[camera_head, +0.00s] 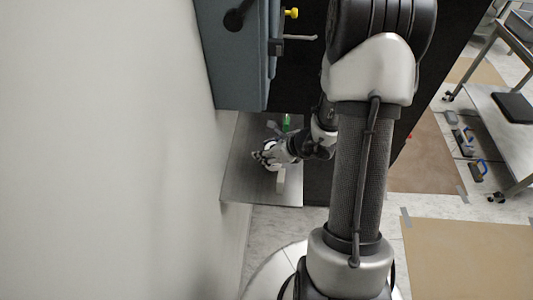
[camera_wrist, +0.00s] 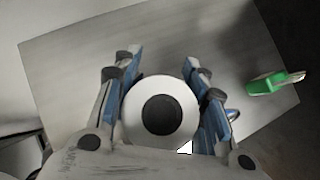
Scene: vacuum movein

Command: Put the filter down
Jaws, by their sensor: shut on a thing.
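The filter (camera_wrist: 134,110) is a white round body with a dark round centre. In the wrist view my gripper (camera_wrist: 160,75) has its two blue-padded fingers on either side of the filter, shut on it. A metal-grey shelf or table top (camera_wrist: 75,75) lies beneath; I cannot tell whether the filter touches it. In the head view my gripper (camera_head: 264,158) is over this grey top (camera_head: 245,180), and the white filter (camera_head: 271,169) is mostly hidden by the fingers.
A green-handled object (camera_wrist: 275,82) lies at the right side of the grey top; its green part shows in the head view (camera_head: 287,121). A blue-grey cabinet (camera_head: 230,70) stands behind, a white wall (camera_head: 120,150) at left.

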